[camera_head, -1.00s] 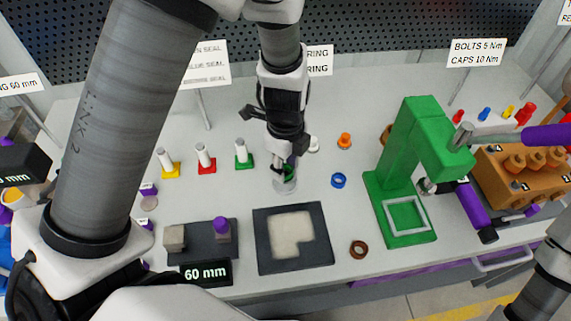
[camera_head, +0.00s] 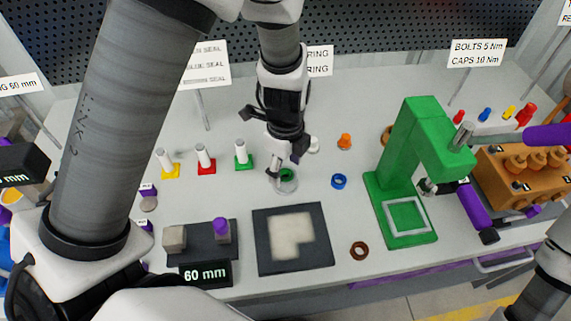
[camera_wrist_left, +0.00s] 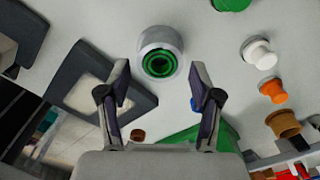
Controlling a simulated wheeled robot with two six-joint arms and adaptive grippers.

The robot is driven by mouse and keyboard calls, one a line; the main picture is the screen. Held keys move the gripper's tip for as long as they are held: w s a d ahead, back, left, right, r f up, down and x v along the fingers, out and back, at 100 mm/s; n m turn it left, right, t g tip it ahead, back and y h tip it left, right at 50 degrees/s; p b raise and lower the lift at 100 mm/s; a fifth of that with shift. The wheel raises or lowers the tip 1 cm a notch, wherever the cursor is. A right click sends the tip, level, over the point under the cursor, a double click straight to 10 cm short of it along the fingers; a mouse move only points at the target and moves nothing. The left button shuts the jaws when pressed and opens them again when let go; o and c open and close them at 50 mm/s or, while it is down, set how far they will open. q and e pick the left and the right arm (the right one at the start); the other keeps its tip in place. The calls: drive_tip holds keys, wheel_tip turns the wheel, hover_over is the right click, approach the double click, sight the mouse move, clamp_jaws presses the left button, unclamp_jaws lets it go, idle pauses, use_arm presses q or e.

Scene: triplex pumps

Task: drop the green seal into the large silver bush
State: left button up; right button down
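The large silver bush (camera_head: 289,187) stands upright on the table below my left gripper (camera_head: 285,165). The green seal (camera_head: 287,174) shows inside the bush's opening. In the left wrist view the silver bush (camera_wrist_left: 160,40) is seen from above, with the green seal (camera_wrist_left: 157,65) as a ring within its bore. My left gripper (camera_wrist_left: 160,85) is open there, its two fingers apart with nothing between them, above and beside the bush. How deep the seal sits is hard to tell. The right gripper cannot be seen.
Yellow (camera_head: 169,168), red (camera_head: 205,160) and green (camera_head: 243,157) stands with white posts are to the left. A blue ring (camera_head: 339,181) and a green press (camera_head: 408,165) are to the right. A dark square mat (camera_head: 318,250) lies in front.

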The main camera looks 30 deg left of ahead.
use_arm(q)
wheel_tip(320, 180, up, 12)
idle(0.5)
idle(0.4)
